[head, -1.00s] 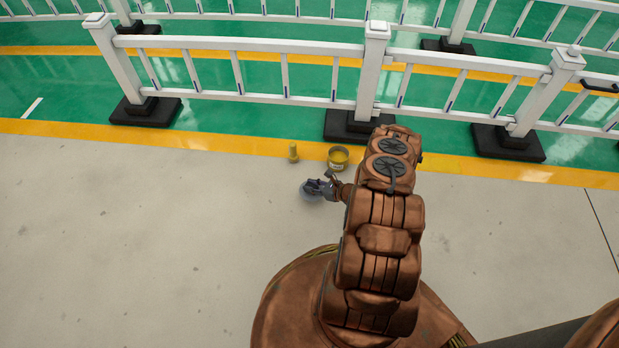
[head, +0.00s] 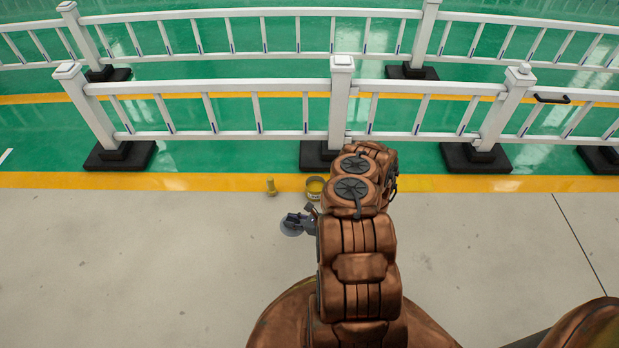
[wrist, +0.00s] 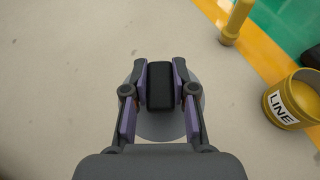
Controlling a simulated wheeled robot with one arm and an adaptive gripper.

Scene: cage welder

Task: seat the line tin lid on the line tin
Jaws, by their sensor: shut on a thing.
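The line tin (wrist: 296,104) is a yellow open-topped can with a white "LINE" label, at the right edge of the wrist view. In the head view the tin (head: 314,187) stands on the yellow floor stripe, partly hidden by my arm. My gripper (wrist: 160,86) is shut on the black block-shaped knob of the line tin lid (wrist: 163,128). The lid is a grey disc, partly hidden under the fingers. In the head view my gripper (head: 297,219) and the lid (head: 290,230) are nearer to me than the tin and left of it, apart from it. Its height above the floor is unclear.
A short yellow post (head: 270,187) stands left of the tin and also shows in the wrist view (wrist: 235,22). White railings (head: 250,90) on black feet (head: 120,156) run behind the stripe. The grey floor (head: 120,260) to the left is clear.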

